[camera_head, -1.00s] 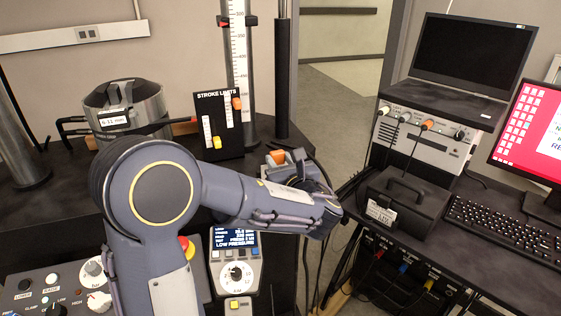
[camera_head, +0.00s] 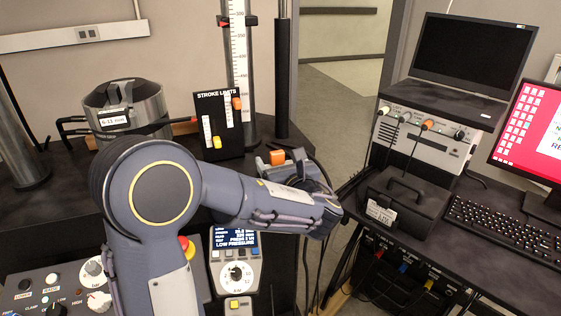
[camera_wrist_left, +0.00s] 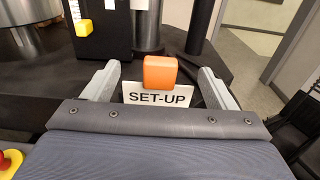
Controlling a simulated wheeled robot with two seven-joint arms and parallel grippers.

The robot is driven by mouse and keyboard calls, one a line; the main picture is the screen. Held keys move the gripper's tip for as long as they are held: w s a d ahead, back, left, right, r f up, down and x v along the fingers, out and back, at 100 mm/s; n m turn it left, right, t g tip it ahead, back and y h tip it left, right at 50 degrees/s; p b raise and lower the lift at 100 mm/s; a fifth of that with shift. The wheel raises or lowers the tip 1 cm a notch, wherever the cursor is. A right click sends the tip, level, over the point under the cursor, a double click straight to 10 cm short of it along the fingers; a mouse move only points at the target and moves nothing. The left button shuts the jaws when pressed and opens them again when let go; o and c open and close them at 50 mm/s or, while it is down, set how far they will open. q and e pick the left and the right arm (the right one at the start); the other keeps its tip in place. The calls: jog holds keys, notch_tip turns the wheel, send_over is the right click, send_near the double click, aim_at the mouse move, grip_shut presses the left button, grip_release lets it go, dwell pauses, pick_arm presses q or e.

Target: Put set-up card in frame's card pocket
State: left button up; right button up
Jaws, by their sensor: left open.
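The set-up card is a white card lettered SET-UP (camera_wrist_left: 157,98) with an orange grip block (camera_wrist_left: 160,71) at its top edge. In the left wrist view it stands between the fingers of my left gripper (camera_wrist_left: 158,69), with a gap on each side of the block. The gripper is open around the block and not clamped on it. In the head view the orange block (camera_head: 277,157) shows at my left gripper (camera_head: 281,160), beyond my wrist; my arm hides the card's face. I cannot make out the card pocket. My right gripper is out of view.
A black STROKE LIMITS board (camera_head: 218,125) with yellow and orange sliders stands left of the gripper. A metal cylinder (camera_head: 125,107) is further left. A control pendant (camera_head: 236,262) is below my arm. A black case (camera_head: 405,203) and keyboard (camera_head: 505,235) lie on the right-hand desk.

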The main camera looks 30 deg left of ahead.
pick_arm(q)
jog(key=shift+v, duration=2.5)
jog(key=v, duration=0.7)
jog(key=shift+s+d, duration=0.3)
